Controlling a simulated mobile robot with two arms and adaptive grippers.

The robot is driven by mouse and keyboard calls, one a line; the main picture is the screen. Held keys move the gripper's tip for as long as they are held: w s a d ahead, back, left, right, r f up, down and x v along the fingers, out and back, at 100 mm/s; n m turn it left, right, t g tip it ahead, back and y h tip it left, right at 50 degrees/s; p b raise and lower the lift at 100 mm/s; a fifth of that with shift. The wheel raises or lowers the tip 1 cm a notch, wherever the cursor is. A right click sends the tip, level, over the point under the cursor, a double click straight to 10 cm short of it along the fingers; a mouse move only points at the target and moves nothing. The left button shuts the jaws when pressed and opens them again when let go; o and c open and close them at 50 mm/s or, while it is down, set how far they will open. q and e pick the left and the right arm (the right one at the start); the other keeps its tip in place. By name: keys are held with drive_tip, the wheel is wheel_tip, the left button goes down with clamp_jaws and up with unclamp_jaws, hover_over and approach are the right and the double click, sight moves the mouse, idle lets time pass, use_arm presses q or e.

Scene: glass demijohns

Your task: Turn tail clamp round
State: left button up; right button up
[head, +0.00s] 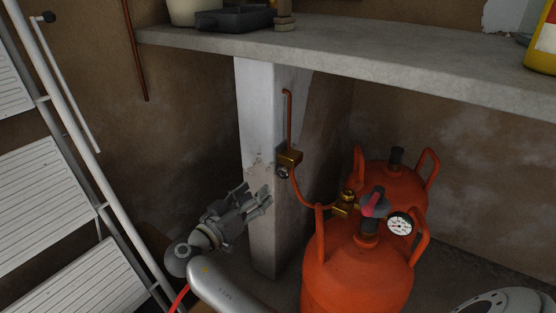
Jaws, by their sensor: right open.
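My right gripper (257,197) is open and empty, its fingers pointing up and right in front of the pale pillar (258,115). A brass fitting (290,158) with a small round silver part (283,173) below it sits on the pillar, up and right of the gripper. An orange-brown hose (300,192) runs from it to a brass valve piece (344,204) at the front orange gas cylinder (357,275). I cannot tell for certain which part is the tail clamp. My left gripper is out of view.
A dark valve with a red handle (376,204) and a round gauge (400,224) top the front cylinder. A second orange cylinder (400,182) stands behind it. A concrete shelf (350,55) overhangs the pillar. A white stepladder (62,95) leans at the left.

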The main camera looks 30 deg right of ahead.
sight(282, 176)
drive_tip(key=shift+n, duration=0.6)
drive_tip(key=x, duration=0.3)
drive_tip(key=b+x, duration=0.1)
drive_tip(key=x, duration=0.6)
drive_tip(key=shift+s+d+f, duration=0.1)
drive_tip(key=shift+s+f, duration=0.2)
drive_tip(key=shift+s, duration=0.1)
